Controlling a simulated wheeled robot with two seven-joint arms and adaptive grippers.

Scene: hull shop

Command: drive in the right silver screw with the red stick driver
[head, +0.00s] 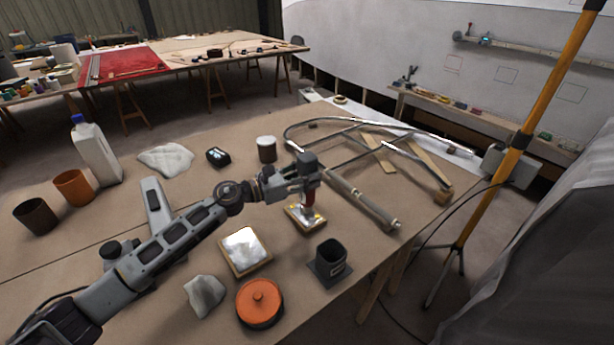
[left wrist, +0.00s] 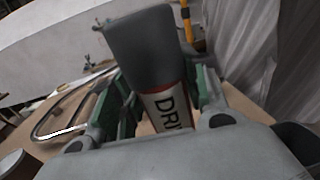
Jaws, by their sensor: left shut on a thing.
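The red stick driver (head: 310,197) stands roughly upright in my left gripper (head: 305,183), red part down, with a dark grey cap on top. In the left wrist view the driver (left wrist: 142,50) shows its grey cap, a red band and a white label with dark letters, between the green-padded fingers. My left gripper is shut on it. Below it lies a small wooden block (head: 293,212) with a shiny top and yellow marks. The driver's tip is over or on this block; I cannot tell if it touches. The silver screws are too small or hidden to tell apart. My right gripper is out of view.
A wooden block with a shiny plate (head: 243,248), an orange lid-like disc (head: 259,303), a dark square-based cup (head: 331,262) and a crumpled cloth (head: 204,296) lie nearby. A grey-brown rod (head: 362,200) and a metal frame (head: 340,125) lie behind. A white bottle (head: 95,150) stands left.

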